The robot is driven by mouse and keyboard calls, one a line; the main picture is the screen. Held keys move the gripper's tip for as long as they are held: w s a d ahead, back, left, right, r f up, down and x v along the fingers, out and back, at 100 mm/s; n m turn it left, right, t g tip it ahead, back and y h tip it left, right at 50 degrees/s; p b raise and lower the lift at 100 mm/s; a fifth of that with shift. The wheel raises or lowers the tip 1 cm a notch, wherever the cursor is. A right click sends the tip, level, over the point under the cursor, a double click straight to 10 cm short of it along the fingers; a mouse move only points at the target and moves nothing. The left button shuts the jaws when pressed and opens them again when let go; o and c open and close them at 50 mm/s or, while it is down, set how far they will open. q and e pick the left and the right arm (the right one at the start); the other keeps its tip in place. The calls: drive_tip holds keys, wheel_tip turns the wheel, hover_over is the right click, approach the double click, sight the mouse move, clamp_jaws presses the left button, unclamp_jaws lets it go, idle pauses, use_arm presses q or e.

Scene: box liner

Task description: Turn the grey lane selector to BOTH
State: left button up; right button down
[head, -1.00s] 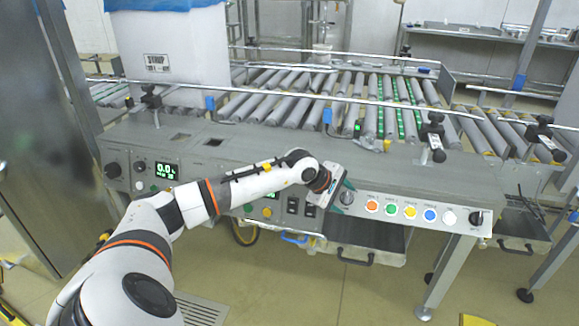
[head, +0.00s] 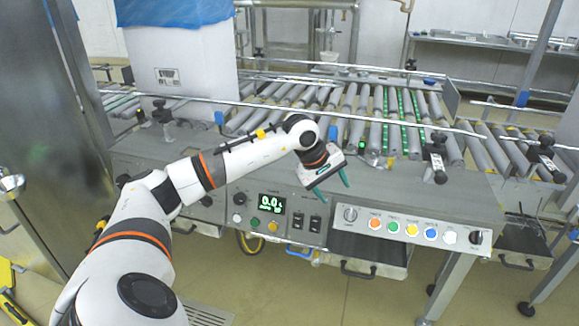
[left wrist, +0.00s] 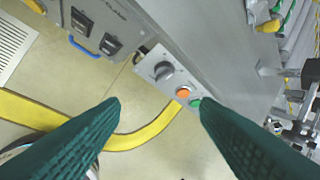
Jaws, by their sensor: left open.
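The grey lane selector (head: 350,214) is a round knob at the left end of the white button panel on the machine's front. In the left wrist view the selector (left wrist: 163,70) is a dark grey knob on its plate, beside an orange button. My left gripper (head: 334,191) is open and empty, above and slightly left of the selector and apart from it. In the left wrist view its two green fingers (left wrist: 160,102) are spread wide, with the selector beyond the gap between them. The labels are too small to read, so I cannot tell which setting it points to. My right gripper is not in view.
Coloured buttons (head: 411,230) run right of the selector to a black knob (head: 476,237). Black switches (head: 306,222) and a green display (head: 272,203) sit to the left. A roller conveyor (head: 370,115) and a blue-lined white box (head: 180,65) stand behind.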

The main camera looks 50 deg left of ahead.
use_arm(q)
drive_tip(key=s+d+f+n+h+p, duration=0.1)
drive_tip(key=s+f+n+h+p, duration=0.2)
drive_tip(key=n, duration=0.8)
drive_tip(key=s+d+f+n+h+p, duration=0.1)
drive_tip(key=f+n+h+p, duration=0.25)
drive_tip(key=n, duration=0.75)
drive_tip(key=s+a+f+n+t+p, duration=0.3)
drive_tip(key=a+n, duration=0.5)
drive_tip(key=n, duration=1.1)
drive_tip(key=shift+s+f+n+t+y, duration=0.35)
drive_tip(key=shift+s+t, duration=0.35)
drive_tip(key=shift+t, duration=0.6)
